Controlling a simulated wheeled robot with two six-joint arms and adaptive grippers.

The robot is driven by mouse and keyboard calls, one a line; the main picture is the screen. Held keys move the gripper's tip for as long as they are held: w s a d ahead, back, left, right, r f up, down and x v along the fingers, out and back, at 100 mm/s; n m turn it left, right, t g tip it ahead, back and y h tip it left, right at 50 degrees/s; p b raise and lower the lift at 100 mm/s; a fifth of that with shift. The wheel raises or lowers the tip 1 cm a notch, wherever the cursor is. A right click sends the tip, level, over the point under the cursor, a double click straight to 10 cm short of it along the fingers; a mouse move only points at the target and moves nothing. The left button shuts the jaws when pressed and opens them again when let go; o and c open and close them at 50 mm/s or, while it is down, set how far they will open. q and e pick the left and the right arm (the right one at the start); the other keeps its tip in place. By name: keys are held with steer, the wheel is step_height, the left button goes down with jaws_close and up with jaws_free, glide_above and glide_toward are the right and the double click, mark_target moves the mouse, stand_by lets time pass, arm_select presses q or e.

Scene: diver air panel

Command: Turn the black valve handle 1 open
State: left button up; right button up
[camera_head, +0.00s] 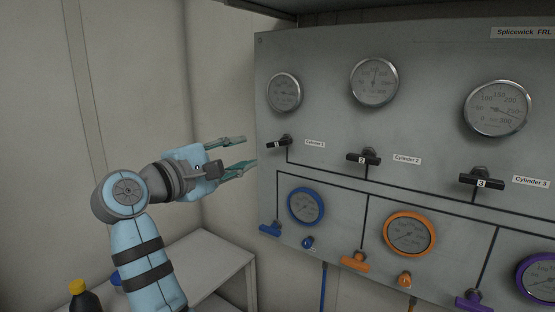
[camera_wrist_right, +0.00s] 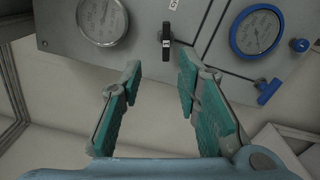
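Black valve handle 1 (camera_head: 278,143) is on the left of the grey panel, below the leftmost white gauge. Its bar lies roughly level, with a white "1" label on it. My right gripper (camera_head: 248,152) is open and empty, just left of the handle and apart from it, fingers pointing toward the panel. In the right wrist view, the handle (camera_wrist_right: 166,40) shows beyond the gap between the open teal-padded fingers (camera_wrist_right: 160,64), and no finger touches it. My left gripper is not in view.
Black handles 2 (camera_head: 364,158) and 3 (camera_head: 482,181) sit further right. A blue handle (camera_head: 270,230) and blue-rimmed gauge (camera_head: 305,206) are below handle 1. A pale table (camera_head: 215,262) and a dark bottle with a yellow cap (camera_head: 84,298) are lower left.

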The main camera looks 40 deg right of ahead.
mark_target(276, 144)
steer(key=p+x, duration=0.1)
steer(key=x, duration=0.3)
steer(key=p+x, duration=0.1)
steer(key=x, duration=0.4)
steer(key=f+p+x, duration=0.1)
steer(key=x, duration=0.4)
steer(key=shift+w+f, duration=0.1)
steer(key=shift+w, duration=0.05)
steer(key=shift+w+d, duration=0.15)
steer(key=shift+d, duration=0.1)
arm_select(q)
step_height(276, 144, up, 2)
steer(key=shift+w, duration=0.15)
arm_select(e)
jaws_close()
